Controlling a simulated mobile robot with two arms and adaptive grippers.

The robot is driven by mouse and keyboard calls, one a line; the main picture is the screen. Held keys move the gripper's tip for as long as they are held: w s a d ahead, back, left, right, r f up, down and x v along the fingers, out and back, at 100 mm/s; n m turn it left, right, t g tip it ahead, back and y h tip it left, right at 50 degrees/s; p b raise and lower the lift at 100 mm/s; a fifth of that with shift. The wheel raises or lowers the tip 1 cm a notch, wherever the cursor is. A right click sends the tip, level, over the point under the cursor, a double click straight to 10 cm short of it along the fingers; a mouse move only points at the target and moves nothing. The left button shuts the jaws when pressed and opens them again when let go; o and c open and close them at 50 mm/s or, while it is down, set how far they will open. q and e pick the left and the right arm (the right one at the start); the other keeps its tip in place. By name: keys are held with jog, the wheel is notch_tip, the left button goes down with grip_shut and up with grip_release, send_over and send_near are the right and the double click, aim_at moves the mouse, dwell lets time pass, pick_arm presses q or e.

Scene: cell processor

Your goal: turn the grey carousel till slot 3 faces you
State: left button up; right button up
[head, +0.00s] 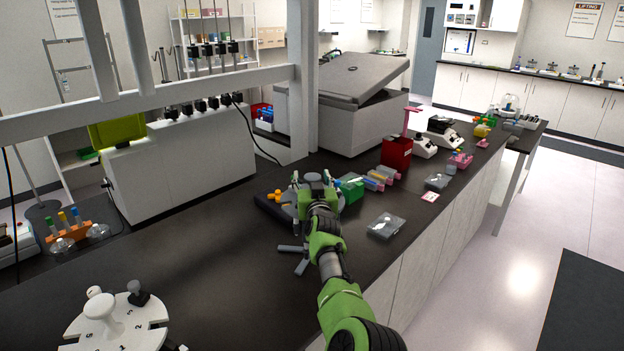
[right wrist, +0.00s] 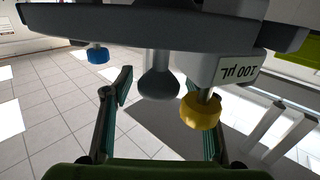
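A grey carousel (head: 283,207) stands on the dark bench, largely hidden behind my right gripper (head: 313,186). In the right wrist view its grey disc (right wrist: 130,32) fills the top, upside down, with a grey knob (right wrist: 158,80), a yellow knob (right wrist: 201,107), a blue knob (right wrist: 98,54) and a "100 µl" label (right wrist: 237,72). My right gripper's fingers (right wrist: 165,105) are apart on either side of the grey knob, with no contact visible. Slot 3 cannot be made out. My left gripper is not in view.
A white numbered disc (head: 127,323) with knobs stands at the front left. A green box (head: 351,189), coloured racks (head: 379,177) and a clear box (head: 384,226) are right of the carousel. Grey bars (head: 293,248) lie in front. Open bench lies to the left.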

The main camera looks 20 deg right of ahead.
jog(key=shift+r, duration=0.2)
notch_tip(320, 180, up, 10)
jog(key=shift+f, duration=0.15)
